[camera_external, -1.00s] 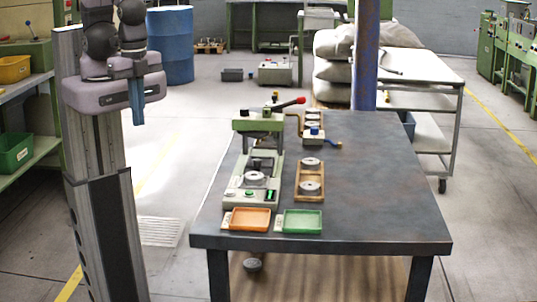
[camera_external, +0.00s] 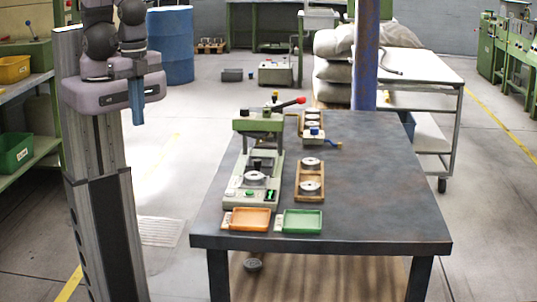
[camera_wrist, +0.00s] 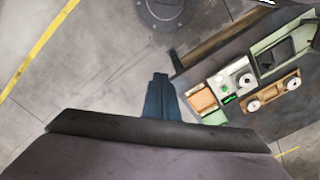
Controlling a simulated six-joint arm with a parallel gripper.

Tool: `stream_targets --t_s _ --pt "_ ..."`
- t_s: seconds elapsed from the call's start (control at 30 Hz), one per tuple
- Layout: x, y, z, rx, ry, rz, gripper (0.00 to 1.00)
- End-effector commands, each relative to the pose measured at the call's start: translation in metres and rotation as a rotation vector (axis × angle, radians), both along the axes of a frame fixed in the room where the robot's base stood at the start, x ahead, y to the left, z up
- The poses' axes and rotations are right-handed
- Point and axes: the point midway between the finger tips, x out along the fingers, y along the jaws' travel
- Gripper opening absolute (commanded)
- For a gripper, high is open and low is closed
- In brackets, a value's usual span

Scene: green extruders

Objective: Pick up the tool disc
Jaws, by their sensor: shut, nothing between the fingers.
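Several grey metal discs are on the table, and I cannot tell which is the tool disc. A near disc (camera_external: 311,187) and a far disc (camera_external: 311,162) sit in a wooden holder (camera_external: 298,197); they also show in the wrist view as one disc (camera_wrist: 253,106) and another (camera_wrist: 292,84). Another disc (camera_external: 255,177) lies on the green press (camera_external: 258,125), visible in the wrist view too (camera_wrist: 245,79). My gripper (camera_external: 138,122) is left of the table, raised above the floor and well apart from the discs. Its blue fingers (camera_wrist: 161,78) are shut and empty.
An orange tray (camera_external: 232,221) and a green tray (camera_external: 287,228) lie at the table's front edge. A blue post (camera_external: 366,60) stands behind the table (camera_external: 390,200), whose right side is clear.

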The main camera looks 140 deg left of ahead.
Motion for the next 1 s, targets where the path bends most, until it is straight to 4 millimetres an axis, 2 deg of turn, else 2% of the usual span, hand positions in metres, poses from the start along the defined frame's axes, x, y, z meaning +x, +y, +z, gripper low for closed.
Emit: stream_targets --t_s 0.03,0.3,0.6,0.77,0.87,1.0 --pt "0.0 0.0 0.0 0.0 0.0 0.0 0.02" --pt "0.0 0.0 0.0 0.0 0.0 0.0 0.65" --pt "0.0 0.001 0.0 0.0 0.0 0.003 0.65" --pt "-0.001 0.013 -0.006 0.0 0.003 0.057 0.65" --pt "-0.008 0.029 -0.019 -0.002 0.036 0.137 0.65" --pt "-0.034 0.059 -0.053 -0.023 0.144 0.306 0.65"
